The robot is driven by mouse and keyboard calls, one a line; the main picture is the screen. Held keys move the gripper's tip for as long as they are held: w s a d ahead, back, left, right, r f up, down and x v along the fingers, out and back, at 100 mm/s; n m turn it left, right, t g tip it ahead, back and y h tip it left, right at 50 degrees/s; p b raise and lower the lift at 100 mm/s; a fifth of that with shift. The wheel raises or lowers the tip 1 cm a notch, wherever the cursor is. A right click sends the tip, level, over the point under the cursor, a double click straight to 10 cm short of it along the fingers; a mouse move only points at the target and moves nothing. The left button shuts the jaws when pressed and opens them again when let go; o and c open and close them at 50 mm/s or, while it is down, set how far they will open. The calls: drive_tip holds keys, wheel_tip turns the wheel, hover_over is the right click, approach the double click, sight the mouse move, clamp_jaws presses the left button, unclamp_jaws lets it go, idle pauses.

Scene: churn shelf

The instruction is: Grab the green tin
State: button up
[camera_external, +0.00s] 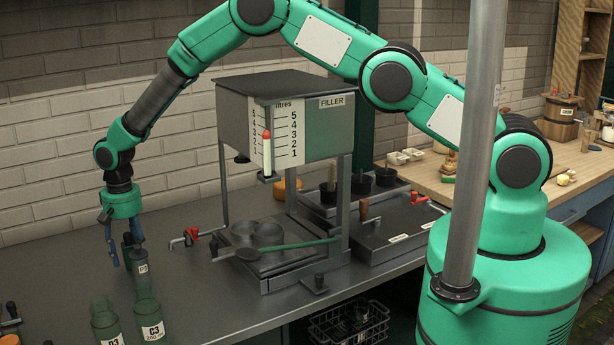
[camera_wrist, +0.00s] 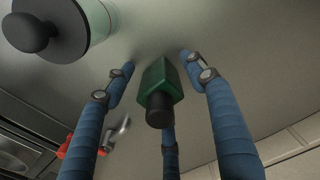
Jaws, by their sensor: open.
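A small green tin (camera_wrist: 160,82) with angular sides and a black cap stands between the spread fingers of my gripper (camera_wrist: 157,66) in the wrist view. Gaps show between it and the two side fingers; the third finger is partly hidden behind it. In the external view my gripper (camera_external: 127,253) points down over the left part of the bench, open, with its blue fingers around the dark green tin (camera_external: 127,241). The tin's lower part is hidden there by a labelled container in front.
Labelled bottles (camera_external: 150,321) stand at the front. The filler stand (camera_external: 285,120) and a red-handled tap (camera_external: 191,237) are to the right. Bare bench (camera_external: 200,285) lies between.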

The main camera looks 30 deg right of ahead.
sight(130, 235)
idle(0.3)
drive_tip(key=c, duration=1.3)
drive_tip(key=shift+r, duration=0.1)
drive_tip(key=shift+r, duration=0.75)
drive_tip(key=shift+s+d+r, duration=0.15)
drive_tip(key=shift+s+r, duration=0.05)
drive_tip(key=shift+r, duration=0.3)
drive_tip(key=shift+s+d+r, duration=0.1)
drive_tip(key=shift+s+r, duration=0.05)
drive_tip(key=shift+r, duration=0.35)
drive_tip(key=s+d, duration=0.3)
drive_tip(key=s+d+r, duration=0.1)
drive_tip(key=s+d, duration=0.2)
drive_tip(key=s, duration=0.1)
drive_tip(key=s+d+b, duration=0.1)
drive_tip(key=s+d, duration=0.3)
drive_tip(key=shift+s+r, duration=0.15)
drive_tip(key=shift+s, duration=0.05)
